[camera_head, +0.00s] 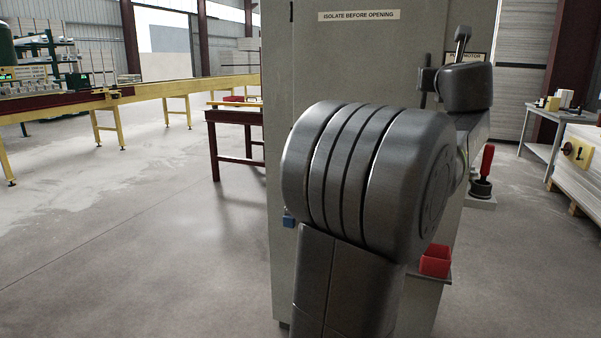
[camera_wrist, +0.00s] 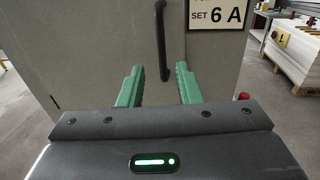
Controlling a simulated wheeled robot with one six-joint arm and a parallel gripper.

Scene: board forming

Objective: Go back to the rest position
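My gripper (camera_wrist: 158,86) shows in the wrist view with its two green fingers apart and nothing between them. It faces a grey cabinet (camera_wrist: 100,40) with a black vertical handle (camera_wrist: 161,40). The handle appears beyond the fingers and between them; I cannot tell how far off it is. In the head view my dark arm stands in front of the same grey cabinet (camera_head: 284,60) and hides much of its front. The gripper fingers are not clearly visible there.
A red bin (camera_head: 435,261) sits on a small shelf low at the cabinet's right. A lever with a red grip (camera_head: 487,160) stands beside it. A dark red table (camera_head: 233,116) and yellow conveyor (camera_head: 160,90) are at the left. White stacked boards (camera_head: 578,170) are at the right. The left floor is clear.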

